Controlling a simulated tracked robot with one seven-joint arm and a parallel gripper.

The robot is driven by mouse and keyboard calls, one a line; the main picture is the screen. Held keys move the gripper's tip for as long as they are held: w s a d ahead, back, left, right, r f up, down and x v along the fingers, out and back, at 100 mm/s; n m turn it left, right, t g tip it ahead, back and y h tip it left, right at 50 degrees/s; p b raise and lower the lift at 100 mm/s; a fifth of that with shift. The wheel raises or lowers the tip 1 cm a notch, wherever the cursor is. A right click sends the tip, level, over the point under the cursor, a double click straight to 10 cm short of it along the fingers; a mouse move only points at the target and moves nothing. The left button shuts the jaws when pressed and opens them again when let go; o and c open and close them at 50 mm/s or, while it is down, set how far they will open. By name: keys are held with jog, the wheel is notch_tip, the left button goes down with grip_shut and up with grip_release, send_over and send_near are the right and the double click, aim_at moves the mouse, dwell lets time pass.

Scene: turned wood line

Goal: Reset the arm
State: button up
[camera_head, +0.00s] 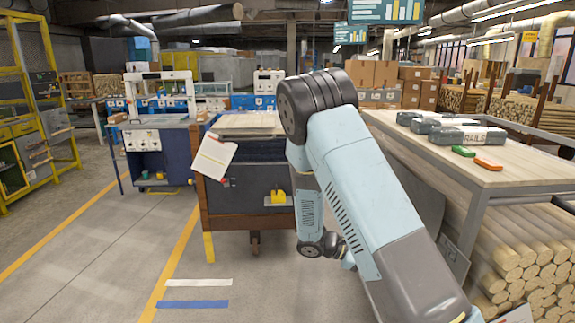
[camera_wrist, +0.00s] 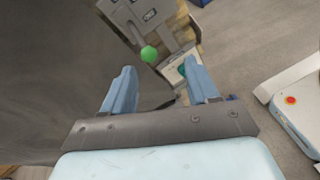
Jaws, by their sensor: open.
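My arm reaches up and forward across the middle of the body camera view, then folds down, with its lower part in front of the dark cabinet. My gripper (camera_wrist: 162,92) shows in the wrist view with two light blue fingers spread wide apart. It is open and nothing is between the fingers. In the body camera view the gripper itself is hidden or too small to make out.
A wooden-topped table (camera_head: 524,178) stands at the right with grey packs (camera_head: 468,135), a green item (camera_head: 463,152) and an orange item (camera_head: 488,165). Round wood logs (camera_head: 520,250) lie beneath. A dark cabinet (camera_head: 240,200) stands ahead. Floor at left is clear.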

jog(key=s+a+r+m+t+y, duration=0.2)
jog(key=s+r+m+y, duration=0.4)
jog(key=s+r, duration=0.6)
jog(key=s+a+r+m+t+y, duration=0.2)
jog(key=s+r+m+t+y, duration=0.3)
jog(key=r, duration=1.3)
jog(key=s+m+y, duration=0.1)
jog(key=s+y, duration=0.2)
jog(key=s, duration=0.4)
jog(key=shift+r+t, duration=0.3)
jog(key=shift+r, duration=0.05)
